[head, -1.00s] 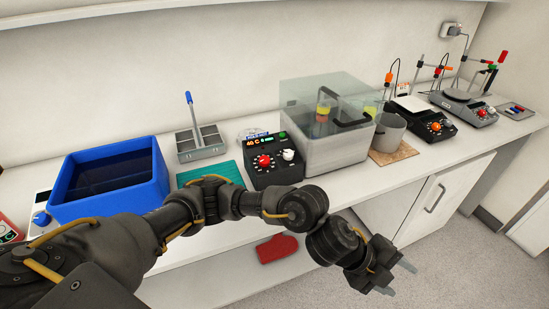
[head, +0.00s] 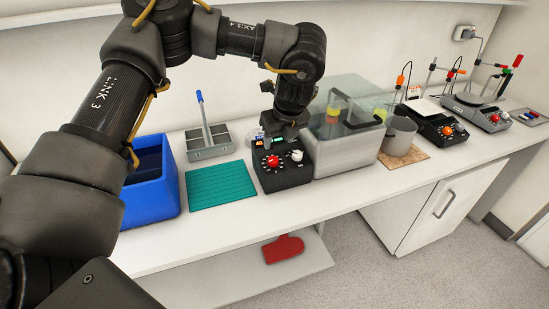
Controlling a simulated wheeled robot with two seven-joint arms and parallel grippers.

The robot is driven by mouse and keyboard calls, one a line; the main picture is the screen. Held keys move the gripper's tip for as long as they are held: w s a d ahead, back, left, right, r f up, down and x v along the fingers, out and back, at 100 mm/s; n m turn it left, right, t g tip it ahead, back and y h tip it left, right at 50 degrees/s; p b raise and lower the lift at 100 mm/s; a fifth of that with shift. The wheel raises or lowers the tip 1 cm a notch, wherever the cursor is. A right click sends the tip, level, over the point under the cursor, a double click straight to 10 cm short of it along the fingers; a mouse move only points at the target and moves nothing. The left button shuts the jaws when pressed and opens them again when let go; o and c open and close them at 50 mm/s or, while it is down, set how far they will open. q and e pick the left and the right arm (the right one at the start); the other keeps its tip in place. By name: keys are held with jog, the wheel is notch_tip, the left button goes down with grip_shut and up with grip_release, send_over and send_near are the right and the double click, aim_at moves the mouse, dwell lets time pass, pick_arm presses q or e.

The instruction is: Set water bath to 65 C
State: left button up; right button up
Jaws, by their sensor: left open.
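The water bath (head: 340,153) is a pale tank with a clear lid on the bench. Its black control box (head: 285,178) stands at its left side, with a red knob (head: 273,161) and a white knob (head: 296,155) on its front. My left gripper (head: 284,139) is open and points down over the top of the control box, just behind the knobs. It hides much of the display, so the set temperature cannot be read now. Whether the fingers touch the box I cannot tell. My right gripper is not in view.
A blue tub (head: 152,195), a teal mat (head: 222,187) and a grey caddy (head: 210,149) lie to the left. A grey beaker (head: 399,135) stands right of the bath, with stirrers beyond. A red mitt (head: 283,249) lies on the lower shelf.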

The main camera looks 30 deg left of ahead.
aim_at(274, 160)
pick_arm(q)
jog(key=p+x, duration=0.1)
jog(key=x, duration=0.9)
jog(key=shift+w+f, duration=0.1)
jog(key=shift+f, duration=0.3)
jog(key=c, duration=1)
